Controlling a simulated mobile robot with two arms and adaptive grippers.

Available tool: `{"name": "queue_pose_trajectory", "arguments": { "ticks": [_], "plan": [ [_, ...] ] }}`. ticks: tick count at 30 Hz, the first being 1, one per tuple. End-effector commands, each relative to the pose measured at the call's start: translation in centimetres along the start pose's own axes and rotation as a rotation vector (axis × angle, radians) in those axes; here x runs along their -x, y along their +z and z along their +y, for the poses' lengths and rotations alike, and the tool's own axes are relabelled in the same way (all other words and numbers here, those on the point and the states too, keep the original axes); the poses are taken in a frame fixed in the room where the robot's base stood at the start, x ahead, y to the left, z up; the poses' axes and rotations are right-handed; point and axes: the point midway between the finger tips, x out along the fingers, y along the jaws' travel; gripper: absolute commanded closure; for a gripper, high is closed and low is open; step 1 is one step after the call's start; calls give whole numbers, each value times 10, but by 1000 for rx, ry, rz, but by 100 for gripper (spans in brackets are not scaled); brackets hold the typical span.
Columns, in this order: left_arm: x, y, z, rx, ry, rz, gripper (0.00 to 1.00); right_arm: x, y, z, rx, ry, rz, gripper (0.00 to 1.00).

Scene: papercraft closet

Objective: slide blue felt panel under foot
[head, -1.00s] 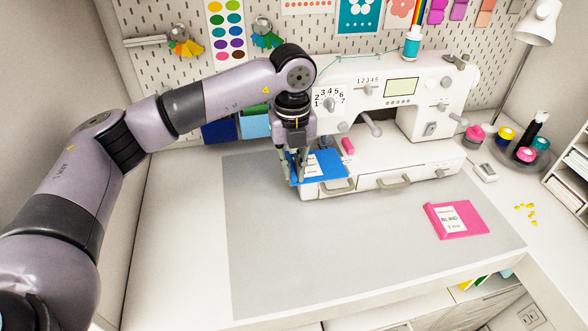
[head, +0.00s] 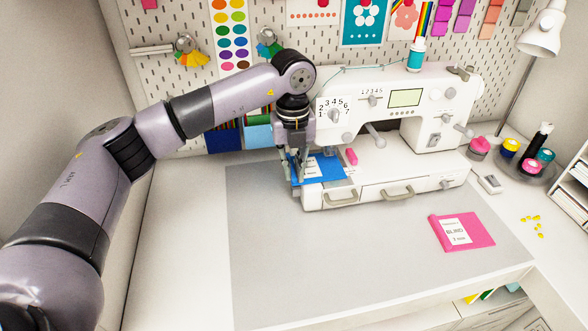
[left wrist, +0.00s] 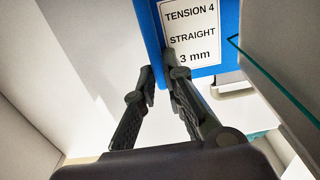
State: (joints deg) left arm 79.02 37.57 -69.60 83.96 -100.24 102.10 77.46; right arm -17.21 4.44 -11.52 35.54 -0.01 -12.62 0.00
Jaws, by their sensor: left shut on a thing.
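The blue felt panel (head: 328,171) lies nearly flat over the left part of the bed of the white sewing machine (head: 424,158), below the machine's left head. My left gripper (head: 297,172) is shut on the panel's left side. In the left wrist view the panel (left wrist: 228,45) carries a white label reading "TENSION 4 STRAIGHT 3 mm", and the fingers (left wrist: 160,78) meet at its edge. The foot cannot be made out behind my gripper and the machine head, so I cannot tell whether the panel is under it. My right gripper is not in view.
A small pink block (head: 351,156) sits on the bed close to the panel. A pink panel with a label (head: 477,232) lies on the grey mat (head: 330,260). Thread spools stand on a round tray (head: 522,177) at right. The mat's front is clear.

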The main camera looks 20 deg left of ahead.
Motion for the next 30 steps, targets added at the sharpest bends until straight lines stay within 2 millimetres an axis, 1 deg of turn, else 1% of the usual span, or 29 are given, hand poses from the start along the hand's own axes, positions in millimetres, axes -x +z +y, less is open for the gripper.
{"name": "queue_pose_trajectory", "arguments": {
  "ticks": [11,12,22,30],
  "plan": [
    [0,0,0,0,-1,0,100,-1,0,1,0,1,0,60],
    [0,0,0,0,-1,0,89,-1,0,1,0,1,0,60],
    [0,0,0,0,0,0,67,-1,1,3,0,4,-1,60],
    [0,0,0,0,0,0,66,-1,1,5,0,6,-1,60]
  ]
}}
